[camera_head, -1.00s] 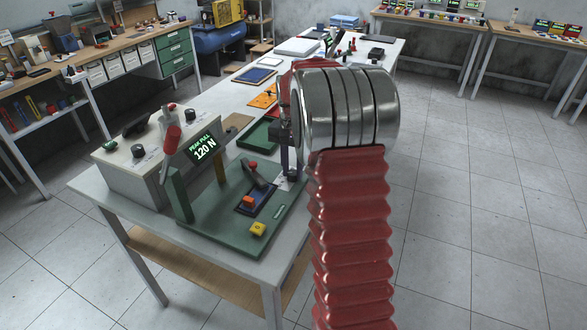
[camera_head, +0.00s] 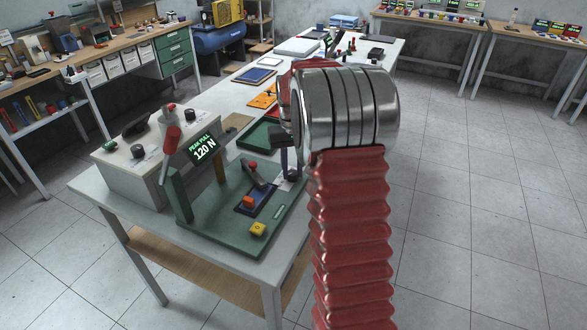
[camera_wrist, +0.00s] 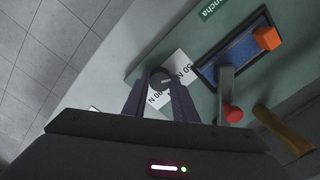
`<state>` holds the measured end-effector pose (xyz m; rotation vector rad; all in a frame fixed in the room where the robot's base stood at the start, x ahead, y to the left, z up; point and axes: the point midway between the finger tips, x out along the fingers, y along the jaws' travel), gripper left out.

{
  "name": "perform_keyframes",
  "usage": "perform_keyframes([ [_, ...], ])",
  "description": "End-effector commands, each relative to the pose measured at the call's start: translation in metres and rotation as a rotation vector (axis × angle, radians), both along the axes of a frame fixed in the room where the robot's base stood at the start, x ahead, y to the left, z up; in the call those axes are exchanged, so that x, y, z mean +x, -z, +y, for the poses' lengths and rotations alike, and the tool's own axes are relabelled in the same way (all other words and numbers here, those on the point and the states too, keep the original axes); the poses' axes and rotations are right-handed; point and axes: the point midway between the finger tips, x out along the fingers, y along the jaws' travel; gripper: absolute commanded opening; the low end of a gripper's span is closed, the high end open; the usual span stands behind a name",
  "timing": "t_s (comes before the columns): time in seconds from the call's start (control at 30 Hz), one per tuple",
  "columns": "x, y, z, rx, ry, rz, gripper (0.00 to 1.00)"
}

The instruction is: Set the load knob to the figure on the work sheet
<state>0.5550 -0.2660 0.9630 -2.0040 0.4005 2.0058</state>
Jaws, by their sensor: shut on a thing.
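The load knob (camera_wrist: 160,77) is a dark round knob on a white scale plate (camera_wrist: 182,71) with figures in N, of which "50 N" is partly readable. It sits at the edge of the green fixture plate. My gripper (camera_wrist: 160,88) has its two dark fingers on either side of the knob, shut on it. In the head view my gripper (camera_head: 286,150) points down at the far right side of the green plate (camera_head: 215,232), and the knob there is mostly hidden. A display (camera_head: 202,148) reads "PEAK PULL 120 N". I cannot make out a work sheet's figure.
A red-handled lever (camera_head: 171,141) rises at the left. A green tray (camera_head: 260,134) lies behind. The right-hand floor is clear.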

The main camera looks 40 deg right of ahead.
Motion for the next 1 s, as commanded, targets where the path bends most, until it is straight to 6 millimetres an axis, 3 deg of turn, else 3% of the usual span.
perform_keyframes([
  [0.27,0.005,-0.004,0.002,-0.002,-0.003,-0.015,0.03],
  [0.3,0.005,-0.004,0.002,-0.002,-0.003,-0.015,0.27],
  [0.53,0.003,-0.002,0.001,-0.001,-0.001,-0.008,0.43],
  [0.83,0.001,-0.002,0.000,-0.001,0.000,-0.004,0.44],
  [1.0,0.001,-0.013,0.000,-0.001,0.000,-0.004,0.44],
])
